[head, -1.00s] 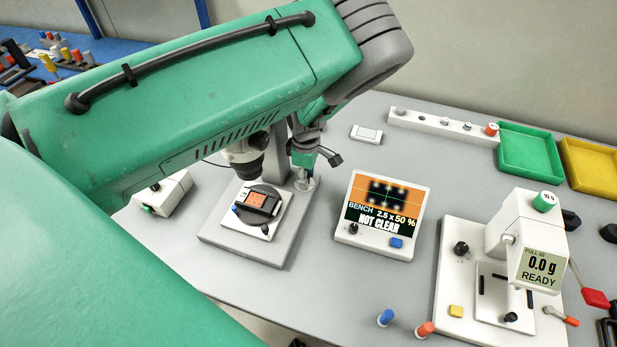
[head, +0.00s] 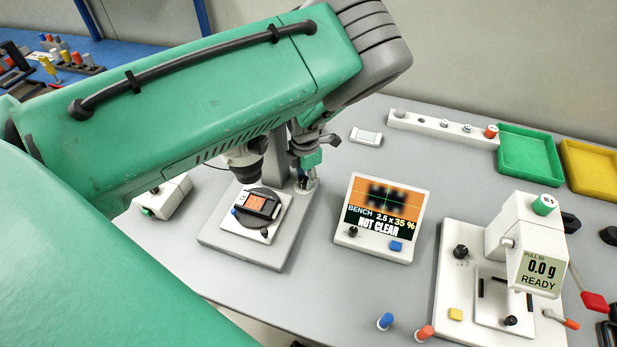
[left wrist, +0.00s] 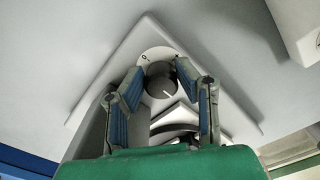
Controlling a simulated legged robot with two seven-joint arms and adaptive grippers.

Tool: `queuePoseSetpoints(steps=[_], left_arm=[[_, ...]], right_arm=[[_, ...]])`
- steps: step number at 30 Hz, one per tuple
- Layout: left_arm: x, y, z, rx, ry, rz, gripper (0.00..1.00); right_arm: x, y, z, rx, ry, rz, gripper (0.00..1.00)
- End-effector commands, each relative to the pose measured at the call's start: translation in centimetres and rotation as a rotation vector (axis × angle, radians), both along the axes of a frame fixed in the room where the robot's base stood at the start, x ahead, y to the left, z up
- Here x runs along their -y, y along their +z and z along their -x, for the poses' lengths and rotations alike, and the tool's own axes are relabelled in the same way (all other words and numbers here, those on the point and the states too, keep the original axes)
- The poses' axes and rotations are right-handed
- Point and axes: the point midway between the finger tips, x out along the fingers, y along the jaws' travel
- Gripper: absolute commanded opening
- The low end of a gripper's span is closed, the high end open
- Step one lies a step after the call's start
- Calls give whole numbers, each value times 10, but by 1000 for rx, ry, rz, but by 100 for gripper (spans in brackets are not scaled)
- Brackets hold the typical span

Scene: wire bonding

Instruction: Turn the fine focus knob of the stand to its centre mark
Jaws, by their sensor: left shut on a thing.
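The fine focus knob (left wrist: 160,88) is a dark grey round knob with a white pointer line, on a pale marked dial (left wrist: 152,52) in the left wrist view. Its pointer slants to the lower right there; I cannot tell how it lines up with the centre mark. My left gripper (left wrist: 160,74) is shut on the knob, one blue-padded finger on each side. In the head view my left gripper (head: 308,162) is low behind the stand (head: 244,248), hiding most of the knob. The bench screen (head: 381,218) reads 35 % and NOT CLEAR. My right gripper is out of view.
A pull tester (head: 445,300) stands at the right, with blue (head: 385,321) and orange (head: 424,333) pegs near it. Green (head: 530,155) and yellow (head: 592,175) trays lie at the back right. The microscope head (head: 243,162) hangs beside my arm.

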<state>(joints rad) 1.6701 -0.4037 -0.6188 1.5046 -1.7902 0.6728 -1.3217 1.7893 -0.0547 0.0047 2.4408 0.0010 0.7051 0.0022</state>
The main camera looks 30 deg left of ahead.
Motion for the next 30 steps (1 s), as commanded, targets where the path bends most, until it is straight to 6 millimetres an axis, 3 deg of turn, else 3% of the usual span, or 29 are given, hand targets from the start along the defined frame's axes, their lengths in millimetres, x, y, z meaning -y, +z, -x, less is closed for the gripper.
queuePoseSetpoints(steps=[30], left_arm=[[0, -4, 9, -13, 965, -8, 0]], right_arm=[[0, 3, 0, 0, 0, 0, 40]])
